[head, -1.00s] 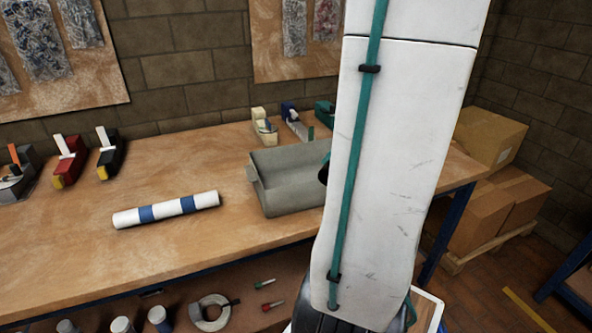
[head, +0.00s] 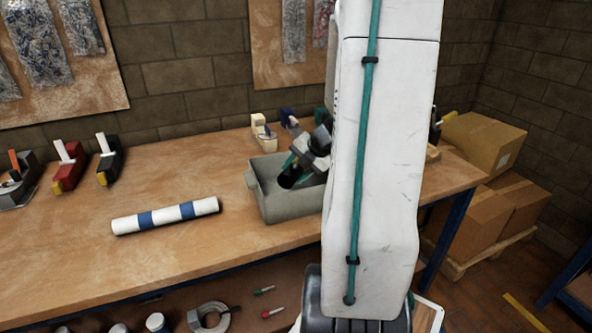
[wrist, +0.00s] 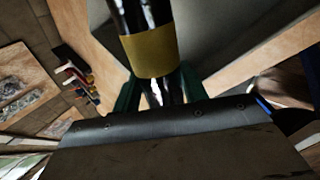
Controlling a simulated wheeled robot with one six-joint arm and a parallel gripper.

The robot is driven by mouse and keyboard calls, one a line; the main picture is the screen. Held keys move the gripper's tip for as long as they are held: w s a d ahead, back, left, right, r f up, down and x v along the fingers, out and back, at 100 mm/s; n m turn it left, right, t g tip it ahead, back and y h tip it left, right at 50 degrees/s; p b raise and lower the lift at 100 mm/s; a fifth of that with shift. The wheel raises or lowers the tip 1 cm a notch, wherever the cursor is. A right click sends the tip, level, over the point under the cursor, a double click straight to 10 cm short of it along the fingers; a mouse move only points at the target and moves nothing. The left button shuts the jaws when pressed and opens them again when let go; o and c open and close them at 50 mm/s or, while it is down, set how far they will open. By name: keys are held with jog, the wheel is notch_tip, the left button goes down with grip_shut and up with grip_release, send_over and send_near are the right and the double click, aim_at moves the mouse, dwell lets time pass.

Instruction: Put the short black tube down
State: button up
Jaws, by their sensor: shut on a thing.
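The short black tube (head: 289,178) is in my gripper (head: 297,166), over the grey tray (head: 285,208) on the bench. In the wrist view the tube (wrist: 132,14) is glossy black with a dull yellow band, and it stands between the green fingers of my gripper (wrist: 157,88). My gripper is shut on it. In the head view the tube is tilted and small, its lower end at or inside the tray's opening. I cannot tell whether it touches the tray floor. My arm hides the tray's right end.
A white tube with blue bands (head: 166,216) lies on the bench (head: 90,265) left of the tray. Tape dispensers (head: 108,160) stand along the back left, and small tools (head: 264,133) stand behind the tray. Cardboard boxes (head: 484,145) stand at right.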

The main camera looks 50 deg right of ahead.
jog(key=shift+f, duration=0.3)
jog(key=o, duration=1.1)
jog(key=shift+o, duration=0.2)
jog(key=shift+r, duration=0.1)
jog(key=shift+r, duration=0.3)
jog(key=v, duration=1.2)
